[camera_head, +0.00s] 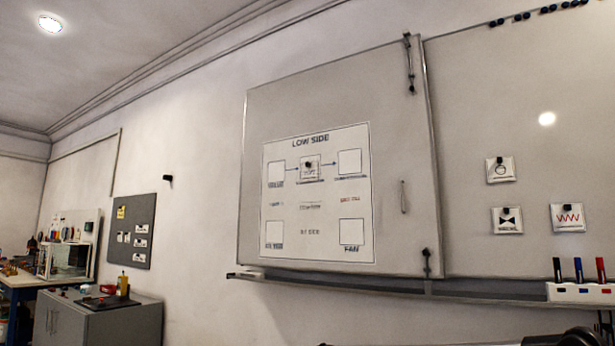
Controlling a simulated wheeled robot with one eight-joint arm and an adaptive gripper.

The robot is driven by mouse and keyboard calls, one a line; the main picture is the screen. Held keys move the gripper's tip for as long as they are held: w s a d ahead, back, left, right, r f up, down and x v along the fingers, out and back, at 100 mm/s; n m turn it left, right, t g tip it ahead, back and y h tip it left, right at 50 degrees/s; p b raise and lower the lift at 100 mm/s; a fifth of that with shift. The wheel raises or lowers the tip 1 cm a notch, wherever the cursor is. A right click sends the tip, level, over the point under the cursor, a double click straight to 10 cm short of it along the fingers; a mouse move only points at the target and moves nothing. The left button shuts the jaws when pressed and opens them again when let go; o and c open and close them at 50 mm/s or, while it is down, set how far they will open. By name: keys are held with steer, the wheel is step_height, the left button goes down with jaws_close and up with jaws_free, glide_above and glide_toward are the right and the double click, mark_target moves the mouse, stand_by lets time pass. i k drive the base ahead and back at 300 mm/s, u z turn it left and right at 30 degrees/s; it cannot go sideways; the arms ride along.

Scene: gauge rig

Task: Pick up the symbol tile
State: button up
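Several white symbol tiles show. On the right whiteboard, one tile with a circle mark (501,173) is highest. Below it are a tile with a black bow-tie mark (508,225) and, to its right, a tile with a red zigzag (568,220). Each has a black knob or magnet at its top. Another tile (310,172) sits in the top middle of the LOW SIDE chart (318,218), also with a black knob. I cannot tell which tile the task means. My gripper is not clearly in view; only a dark shape, perhaps my arm, shows at the bottom right edge.
The chart is on a large hinged-looking panel (345,95). A ledge (390,285) runs below, with a white marker holder (580,292) at right. A grey cabinet (100,318), a workbench (22,279) and a dark pinboard (131,230) are far left.

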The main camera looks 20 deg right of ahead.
mark_target(309, 170)
steer(key=z, duration=2.2)
steer(key=k, duration=0.65)
steer(key=u, duration=0.65)
steer(key=i, duration=1)
steer(key=z, duration=0.05)
